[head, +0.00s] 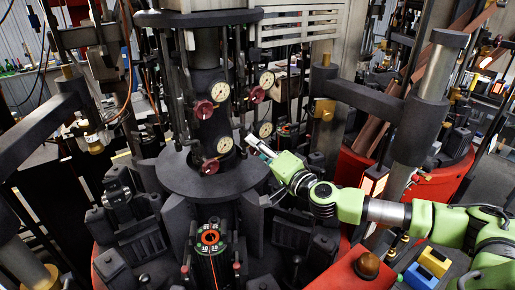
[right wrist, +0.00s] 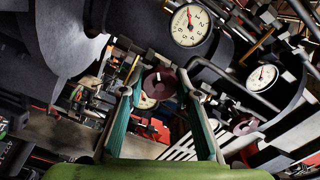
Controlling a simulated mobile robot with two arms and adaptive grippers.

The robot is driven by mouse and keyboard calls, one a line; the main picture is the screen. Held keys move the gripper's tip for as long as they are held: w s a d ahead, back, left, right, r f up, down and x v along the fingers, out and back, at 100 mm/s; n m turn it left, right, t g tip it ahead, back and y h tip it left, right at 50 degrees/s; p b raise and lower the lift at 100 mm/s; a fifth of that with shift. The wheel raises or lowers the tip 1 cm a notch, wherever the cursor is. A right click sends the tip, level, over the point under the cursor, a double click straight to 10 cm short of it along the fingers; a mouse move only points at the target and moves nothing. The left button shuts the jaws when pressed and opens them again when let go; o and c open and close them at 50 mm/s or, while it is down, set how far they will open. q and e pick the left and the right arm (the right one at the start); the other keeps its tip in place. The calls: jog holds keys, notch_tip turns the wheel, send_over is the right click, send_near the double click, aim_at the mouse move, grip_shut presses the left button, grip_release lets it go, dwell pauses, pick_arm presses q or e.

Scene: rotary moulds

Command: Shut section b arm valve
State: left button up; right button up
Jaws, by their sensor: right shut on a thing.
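My right gripper (head: 251,140) reaches in from the right to the central column (head: 207,65). In the right wrist view its two teal fingers (right wrist: 158,78) are closed on a dark red round valve handle (right wrist: 158,84), which sits between the fingertips. In the head view the gripper hides this handle. I read no section label. My left gripper is not in view.
White gauges sit by the handles, one near my gripper (head: 265,129) and one low on the column (head: 225,145). A round dark plate (head: 180,180) lies below. Thick dark mould arms (head: 365,100) stand close on the right. An orange-ringed dial (head: 210,238) is in front.

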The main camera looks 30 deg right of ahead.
jog(key=m, duration=0.7)
jog(key=shift+f, duration=0.1)
jog(key=m, duration=0.6)
jog(key=shift+m, duration=0.4)
jog(key=m, duration=1.2)
jog(key=shift+a, duration=0.1)
jog(key=shift+m, duration=0.3)
jog(key=o, duration=1.1)
